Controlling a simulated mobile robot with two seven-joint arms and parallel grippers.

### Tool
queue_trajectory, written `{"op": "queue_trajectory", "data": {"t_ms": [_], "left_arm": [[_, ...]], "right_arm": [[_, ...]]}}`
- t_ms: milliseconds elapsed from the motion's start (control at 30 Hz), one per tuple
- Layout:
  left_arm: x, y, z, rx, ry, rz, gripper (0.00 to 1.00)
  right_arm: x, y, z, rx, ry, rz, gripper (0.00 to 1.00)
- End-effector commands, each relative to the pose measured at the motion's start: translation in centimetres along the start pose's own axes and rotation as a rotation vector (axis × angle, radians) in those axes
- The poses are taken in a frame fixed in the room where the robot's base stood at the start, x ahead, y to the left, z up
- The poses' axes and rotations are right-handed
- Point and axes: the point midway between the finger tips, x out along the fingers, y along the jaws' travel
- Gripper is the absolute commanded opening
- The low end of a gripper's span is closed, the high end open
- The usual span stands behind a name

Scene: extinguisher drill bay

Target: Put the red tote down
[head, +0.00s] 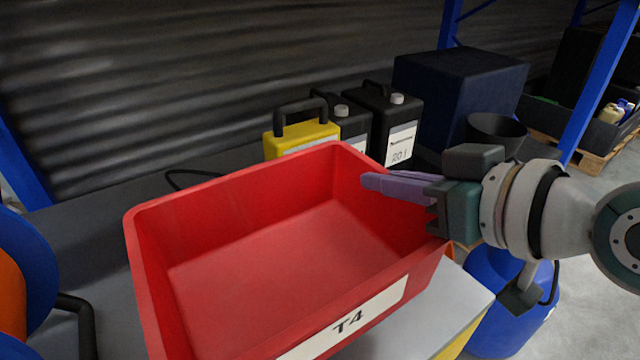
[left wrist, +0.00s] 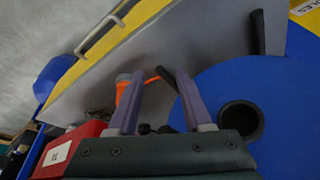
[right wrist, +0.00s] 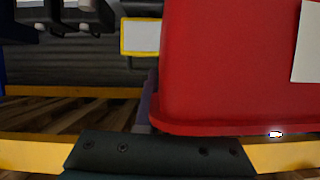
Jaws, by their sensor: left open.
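The red tote (head: 270,225), empty and labelled T4, is in the middle of the head view, over the grey worktop (head: 75,230). Whether its base touches the top is hidden. Its corner also shows in the left wrist view (left wrist: 72,146), and its red wall fills much of the right wrist view (right wrist: 225,70). My right gripper (head: 385,184) is at the tote's right wall, its purple fingers close together at the rim, shut on it; one finger is partly hidden by the tote. My left gripper (left wrist: 152,100) is open and empty, apart from the tote, and out of the head view.
A yellow canister (head: 300,138) and black canisters (head: 400,130) stand behind the tote. A dark box (head: 460,85) and a black bucket (head: 495,132) are at the back right. A blue reel (head: 35,270) is at left. A blue drum (head: 510,305) stands at right.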

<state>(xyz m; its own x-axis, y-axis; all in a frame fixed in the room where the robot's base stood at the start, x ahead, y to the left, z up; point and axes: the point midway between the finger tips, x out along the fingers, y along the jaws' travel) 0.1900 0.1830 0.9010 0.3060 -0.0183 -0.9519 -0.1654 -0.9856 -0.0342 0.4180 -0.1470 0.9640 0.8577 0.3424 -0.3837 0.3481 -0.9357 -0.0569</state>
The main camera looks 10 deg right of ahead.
Motion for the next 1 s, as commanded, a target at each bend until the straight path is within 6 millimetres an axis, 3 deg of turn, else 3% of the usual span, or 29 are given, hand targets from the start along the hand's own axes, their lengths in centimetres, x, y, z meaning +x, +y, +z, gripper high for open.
{"op": "queue_trajectory", "data": {"t_ms": [33, 100, 367, 533, 1000], "left_arm": [[1.0, 0.0, 0.3, 0.000, -0.001, 0.000, 0.50], [1.6, 0.1, 0.6, 0.000, -0.001, 0.000, 0.50], [2.6, 0.1, 0.9, 0.001, -0.002, 0.000, 0.50], [4.1, 0.2, 1.4, 0.001, -0.002, 0.000, 0.50], [4.6, 0.2, 1.5, 0.000, -0.001, 0.000, 0.50]], "right_arm": [[0.7, 0.1, 1.8, 0.003, -0.001, 0.001, 0.00], [1.4, 0.2, 3.2, 0.002, 0.001, 0.001, 0.00], [2.4, 0.4, 5.6, 0.002, 0.003, 0.000, 0.00], [3.5, 0.5, 8.3, 0.001, 0.002, 0.000, 0.00], [3.9, 0.6, 9.2, 0.001, 0.004, 0.001, 0.00]]}}
